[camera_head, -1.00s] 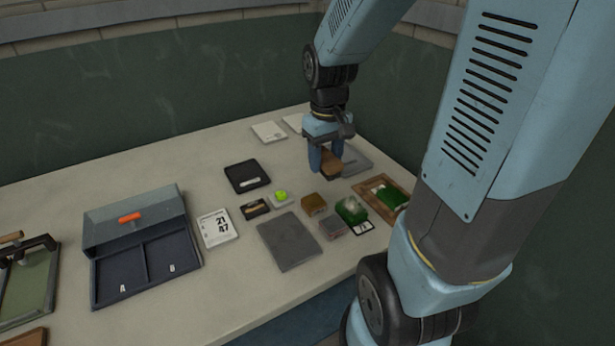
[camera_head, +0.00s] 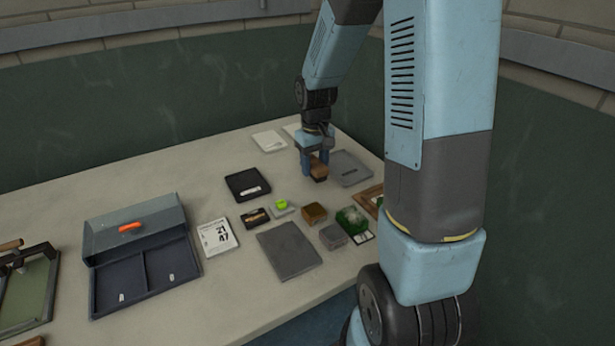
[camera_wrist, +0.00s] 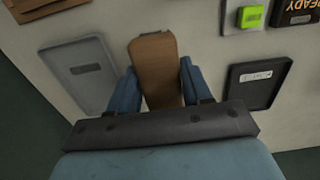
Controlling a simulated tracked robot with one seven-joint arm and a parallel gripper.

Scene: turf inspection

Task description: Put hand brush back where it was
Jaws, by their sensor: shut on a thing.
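The hand brush, a brown wooden block-like piece (camera_wrist: 156,62), is between the two blue fingers of my gripper (camera_wrist: 157,84) in the wrist view. My gripper is shut on it. In the head view my gripper (camera_head: 313,174) points down over the back right of the table, with the brown brush (camera_head: 320,170) showing at its fingers. The grey tray (camera_head: 352,167) is just right of it; this tray is on the left in the wrist view (camera_wrist: 80,72). The brush's bristles are hidden. I cannot tell whether the brush touches the table.
A black tray (camera_head: 247,183) lies to the left of my gripper. Pale cards (camera_head: 269,141) lie behind. A small green item (camera_head: 280,204), brown block (camera_head: 313,212), grey block (camera_head: 333,236) and green box (camera_head: 353,221) stand nearer. A two-bay case (camera_head: 140,255) stands left.

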